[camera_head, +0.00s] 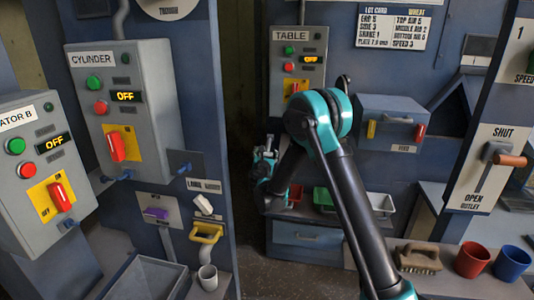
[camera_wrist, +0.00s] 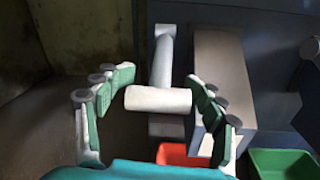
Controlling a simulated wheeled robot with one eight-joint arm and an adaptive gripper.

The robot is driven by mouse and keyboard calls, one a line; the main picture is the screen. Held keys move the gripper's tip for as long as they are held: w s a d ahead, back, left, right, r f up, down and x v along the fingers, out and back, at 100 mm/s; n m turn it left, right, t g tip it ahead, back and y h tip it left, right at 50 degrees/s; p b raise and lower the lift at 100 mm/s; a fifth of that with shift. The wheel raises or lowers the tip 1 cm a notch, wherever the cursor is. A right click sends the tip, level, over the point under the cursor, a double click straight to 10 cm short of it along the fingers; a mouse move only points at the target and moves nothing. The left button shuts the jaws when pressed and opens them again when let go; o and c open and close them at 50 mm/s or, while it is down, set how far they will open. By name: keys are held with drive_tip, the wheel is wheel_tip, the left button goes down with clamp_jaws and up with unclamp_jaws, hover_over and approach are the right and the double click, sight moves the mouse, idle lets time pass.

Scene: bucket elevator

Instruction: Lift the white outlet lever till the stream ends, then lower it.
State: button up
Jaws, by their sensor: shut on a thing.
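The white outlet lever (camera_wrist: 160,99) shows in the wrist view as a T with a round crossbar on a pale stem. A red tray (camera_wrist: 180,155) lies below the lever. No stream can be made out in either view.
A green tray (camera_wrist: 282,163) stands right of the red one, and a white tray (camera_head: 381,203) further right. A grey box (camera_wrist: 222,75) is close to the lever's right. The cylinder panel (camera_head: 150,140) stands at left. A brush (camera_head: 418,257) and cups (camera_head: 471,260) lie at right.

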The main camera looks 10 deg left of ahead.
sight(268, 144)
drive_tip(key=shift+s+r+g, duration=0.25)
drive_tip(key=shift+r+g, duration=0.55)
drive_tip(key=shift+g, duration=0.3)
wheel_tip(268, 144, up, 3)
drive_tip(key=g, duration=0.3)
drive_tip(key=shift+s+d+f, duration=0.1)
drive_tip(key=shift+f, duration=0.1)
drive_tip(key=shift+c, duration=0.2)
drive_tip(key=r+g, duration=0.2)
drive_tip(key=shift+w+g, duration=0.2)
drive_tip(key=shift+g, duration=0.2)
drive_tip(key=r+g, duration=0.1)
drive_tip(key=g, duration=0.1)
drive_tip(key=shift+w+r+m+g, duration=0.3)
drive_tip(key=shift+w+r+g, duration=0.05)
drive_tip(key=shift+w+g, duration=0.05)
drive_tip(key=shift+w+r, duration=0.3)
drive_tip(key=shift+r, duration=0.1)
drive_tip(key=o, duration=1.8)
